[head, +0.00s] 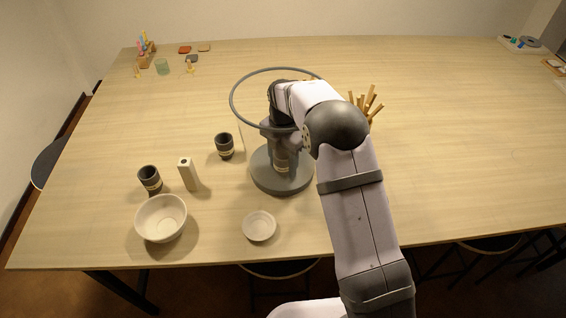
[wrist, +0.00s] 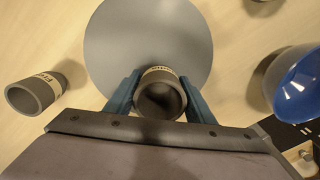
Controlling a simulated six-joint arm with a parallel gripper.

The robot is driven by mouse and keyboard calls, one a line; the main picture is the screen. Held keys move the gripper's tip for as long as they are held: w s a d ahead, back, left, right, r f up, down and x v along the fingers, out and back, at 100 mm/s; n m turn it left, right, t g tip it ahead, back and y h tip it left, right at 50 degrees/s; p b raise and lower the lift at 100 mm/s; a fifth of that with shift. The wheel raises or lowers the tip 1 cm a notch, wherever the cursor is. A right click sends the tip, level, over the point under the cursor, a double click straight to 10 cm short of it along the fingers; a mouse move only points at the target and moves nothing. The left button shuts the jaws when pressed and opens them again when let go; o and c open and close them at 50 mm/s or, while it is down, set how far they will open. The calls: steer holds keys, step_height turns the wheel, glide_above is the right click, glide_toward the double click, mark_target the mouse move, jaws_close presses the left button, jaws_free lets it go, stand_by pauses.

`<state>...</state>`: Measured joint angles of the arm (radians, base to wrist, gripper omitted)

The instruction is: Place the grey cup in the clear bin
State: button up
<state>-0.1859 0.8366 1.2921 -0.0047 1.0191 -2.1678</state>
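A dark grey cup with a pale lettered band (wrist: 160,101) is between the blue fingers of my gripper (wrist: 160,82) in the wrist view. Both fingers appear to press its sides, and its mouth faces the camera. In the head view the cup (head: 281,161) shows below my gripper, over the round grey base of the clear bin (head: 298,184). The bin's grey rim (head: 232,103) circles my gripper, and its see-through wall is barely visible. The grey base (wrist: 110,35) spreads behind the cup in the wrist view. I cannot tell whether the cup touches the base.
A white bowl (head: 161,218) and a small dish (head: 259,226) are in front. A blue-lined bowl (wrist: 298,85) is at the wrist view's right. The far table is mostly clear.

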steer(key=shift+o, duration=1.2)
steer(key=shift+r, duration=0.15)
step_height(320, 180, up, 12)
steer(key=b, duration=0.2)
steer(key=shift+r+b, duration=0.1)
steer(key=shift+b, duration=0.2)
